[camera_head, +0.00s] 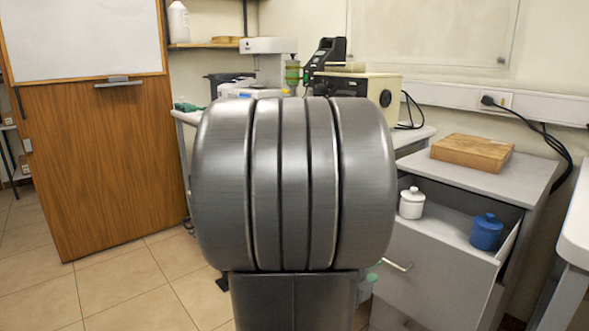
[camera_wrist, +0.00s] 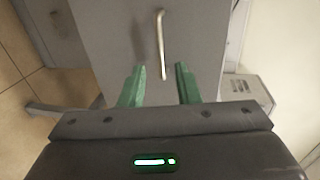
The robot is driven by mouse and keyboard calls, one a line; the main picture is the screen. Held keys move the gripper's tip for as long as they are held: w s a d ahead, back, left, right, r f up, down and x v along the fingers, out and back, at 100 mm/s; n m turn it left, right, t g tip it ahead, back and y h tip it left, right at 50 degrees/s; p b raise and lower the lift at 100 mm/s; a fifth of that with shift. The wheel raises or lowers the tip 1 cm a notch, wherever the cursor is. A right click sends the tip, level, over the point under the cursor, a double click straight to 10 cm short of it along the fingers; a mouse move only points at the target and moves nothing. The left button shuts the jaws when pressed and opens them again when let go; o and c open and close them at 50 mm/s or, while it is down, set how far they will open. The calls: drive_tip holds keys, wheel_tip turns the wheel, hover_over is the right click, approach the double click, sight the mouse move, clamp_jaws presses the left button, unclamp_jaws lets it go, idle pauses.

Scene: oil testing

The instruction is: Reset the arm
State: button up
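My gripper (camera_wrist: 160,84) shows in the wrist view with its two green fingers apart and nothing between them. A pale bar handle (camera_wrist: 161,45) on a grey cabinet front (camera_wrist: 115,35) lies beyond the fingertips, and I see no contact with it. In the head view a large grey part of my own arm fills the middle and hides most of my gripper. The open drawer (camera_head: 436,262) of the grey cabinet is right of my arm, with its handle (camera_head: 397,265) near the arm's lower right side.
The open drawer holds a white lidded jar (camera_head: 412,203) and a blue lidded jar (camera_head: 486,232). A wooden block (camera_head: 472,152) lies on the cabinet top. Lab instruments (camera_head: 355,90) stand on the bench behind my arm.

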drive_tip(key=b+x, duration=0.1)
drive_tip(key=x, duration=0.5)
idle(0.3)
